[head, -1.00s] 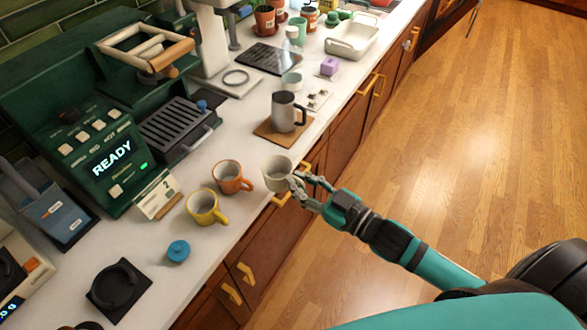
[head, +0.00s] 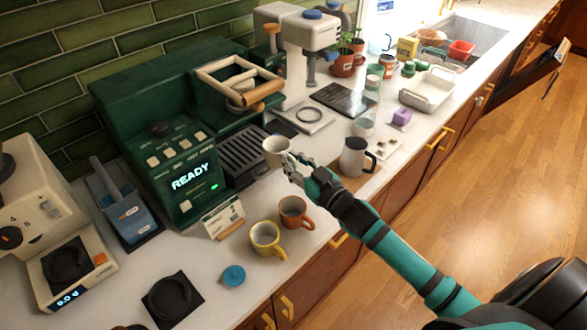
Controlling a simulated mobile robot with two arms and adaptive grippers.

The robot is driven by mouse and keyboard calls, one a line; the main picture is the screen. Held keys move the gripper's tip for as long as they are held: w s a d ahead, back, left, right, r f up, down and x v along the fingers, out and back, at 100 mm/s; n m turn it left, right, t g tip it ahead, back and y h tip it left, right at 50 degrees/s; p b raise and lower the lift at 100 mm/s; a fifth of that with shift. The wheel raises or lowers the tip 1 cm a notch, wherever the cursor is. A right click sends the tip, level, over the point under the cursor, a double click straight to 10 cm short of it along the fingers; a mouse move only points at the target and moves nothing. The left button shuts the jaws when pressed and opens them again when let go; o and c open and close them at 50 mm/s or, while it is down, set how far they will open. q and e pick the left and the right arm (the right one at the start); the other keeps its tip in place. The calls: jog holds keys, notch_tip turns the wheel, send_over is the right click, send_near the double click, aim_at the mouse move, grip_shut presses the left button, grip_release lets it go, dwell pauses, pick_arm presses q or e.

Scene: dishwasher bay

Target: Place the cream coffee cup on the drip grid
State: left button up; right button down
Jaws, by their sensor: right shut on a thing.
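The cream coffee cup (head: 276,151) is upright in my right gripper (head: 292,165), which is shut on its right side. The cup appears at the right front edge of the drip grid (head: 243,152), a dark slotted tray at the foot of the green coffee machine (head: 170,140). I cannot tell whether the cup touches the grid or hangs above it. The far right part of the grid is partly hidden by the cup. My left gripper is not in view.
An orange cup (head: 294,212) and a yellow cup (head: 267,239) stand on the counter in front of the machine, near a small card (head: 223,219). A steel pitcher (head: 354,157) stands right of my gripper. A blue lid (head: 234,275) lies nearer.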

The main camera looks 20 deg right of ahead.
jog(key=w+b, duration=0.1)
jog(key=w, duration=0.1)
jog(key=w+a+f+b, duration=0.2)
jog(key=w+b, duration=0.1)
jog(key=shift+w, duration=0.35)
jog(key=b+x, duration=0.1)
jog(key=x, duration=0.3)
jog(key=b+x, duration=0.1)
jog(key=x, duration=0.1)
jog(key=shift+a+b, duration=0.3)
jog(key=shift+a, duration=0.1)
jog(key=shift+f+b, duration=0.35)
jog(key=shift+f, duration=0.3)
jog(key=shift+s+f, duration=0.1)
jog(key=shift+f, duration=0.2)
dwell(0.4)
jog(key=c, duration=1.3)
grip_release()
